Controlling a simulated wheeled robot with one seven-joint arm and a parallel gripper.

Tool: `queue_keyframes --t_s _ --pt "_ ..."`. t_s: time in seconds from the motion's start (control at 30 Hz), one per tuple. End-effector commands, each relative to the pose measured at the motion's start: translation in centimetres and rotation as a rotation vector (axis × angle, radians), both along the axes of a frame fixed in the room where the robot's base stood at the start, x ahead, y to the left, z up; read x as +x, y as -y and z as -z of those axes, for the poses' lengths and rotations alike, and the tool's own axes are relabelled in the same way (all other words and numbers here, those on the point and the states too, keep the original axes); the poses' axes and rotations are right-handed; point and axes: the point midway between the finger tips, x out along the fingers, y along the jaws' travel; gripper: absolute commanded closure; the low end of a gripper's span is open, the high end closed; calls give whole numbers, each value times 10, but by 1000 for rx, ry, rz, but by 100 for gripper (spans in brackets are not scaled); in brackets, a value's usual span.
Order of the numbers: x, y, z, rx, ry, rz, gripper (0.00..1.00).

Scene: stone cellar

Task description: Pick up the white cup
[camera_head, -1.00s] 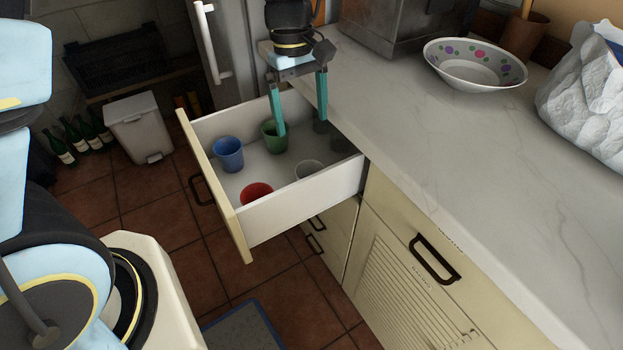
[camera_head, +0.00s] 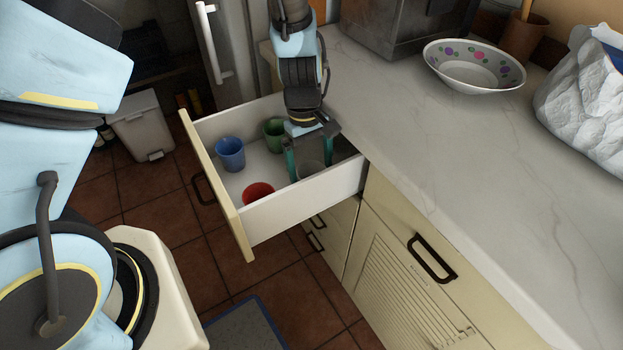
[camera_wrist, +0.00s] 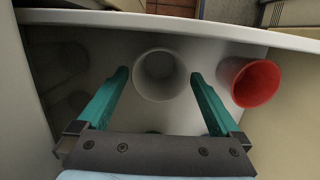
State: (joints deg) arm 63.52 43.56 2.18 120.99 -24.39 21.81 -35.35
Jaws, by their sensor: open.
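The white cup (camera_wrist: 160,75) stands in the open drawer. In the head view the white cup (camera_head: 309,170) shows near the drawer's right wall, partly behind my gripper. My gripper (camera_head: 310,172) reaches down into the drawer, with one teal finger on each side of the cup. In the wrist view my gripper (camera_wrist: 158,76) is open, and the cup lies between and slightly beyond the fingertips. I see gaps between the cup and both fingers, and nothing is held.
The drawer (camera_head: 300,205) also holds a red cup (camera_head: 258,193), a blue cup (camera_head: 230,153) and a green cup (camera_head: 274,133). Its walls stand close around my gripper. A counter (camera_head: 440,150) with a spotted bowl (camera_head: 475,68) lies to the right.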

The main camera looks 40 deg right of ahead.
Motion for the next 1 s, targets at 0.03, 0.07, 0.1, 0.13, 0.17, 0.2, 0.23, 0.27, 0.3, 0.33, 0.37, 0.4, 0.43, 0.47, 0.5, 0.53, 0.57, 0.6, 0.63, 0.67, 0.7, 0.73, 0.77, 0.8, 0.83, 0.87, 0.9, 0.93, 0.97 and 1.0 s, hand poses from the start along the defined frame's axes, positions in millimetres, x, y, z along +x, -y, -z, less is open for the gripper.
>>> queue_keyframes --t_s 0.03,0.07,0.1,0.13,0.17,0.2,0.23,0.27,0.3,0.33,0.37,0.4,0.43,0.47,0.5,0.53,0.57,0.6,0.63,0.67,0.7,0.73,0.77,0.8,0.83,0.87,0.9,0.93,0.97,1.0 --pt "-1 -1 7 2 -2 -2 0" --pt "-2 -1 11 3 -2 -2 0" --pt "-2 -1 16 2 -1 -3 0" --pt "-3 -1 19 1 -1 -3 0" --pt "-3 -1 21 1 -1 -2 0" --pt "-4 -1 23 1 -1 -2 0" --pt "-4 -1 25 0 -1 -2 0" --pt "-4 0 25 0 0 -1 0" --pt "-4 0 26 -1 0 -1 0" --pt "-4 0 26 -1 1 -1 0" --pt "-4 0 26 -1 1 -1 0" --pt "-4 0 26 -1 1 -1 0" --pt "-4 0 26 -1 1 -1 0" --pt "-4 0 26 -1 1 -1 0" --pt "-4 0 26 -1 1 -1 3" --pt "-4 0 26 -1 1 -1 7" --pt "-4 0 26 -1 1 -1 10" --pt "-4 0 26 -1 1 -1 15" --pt "-4 0 26 -1 1 -1 18" --pt "-4 0 26 -1 1 -1 21" --pt "-4 0 26 -1 1 -1 26" --pt "-4 0 26 -1 1 -1 29" --pt "-4 0 26 -1 1 -1 33" --pt "-4 0 26 0 1 -1 37" --pt "-4 0 26 -1 1 -1 40" --pt "-4 0 26 0 1 -1 44" --pt "-4 0 26 -1 0 -1 48" --pt "-4 0 26 -1 0 -1 52" --pt "-4 0 26 -1 1 -1 55" --pt "-4 0 26 -1 1 -1 60"
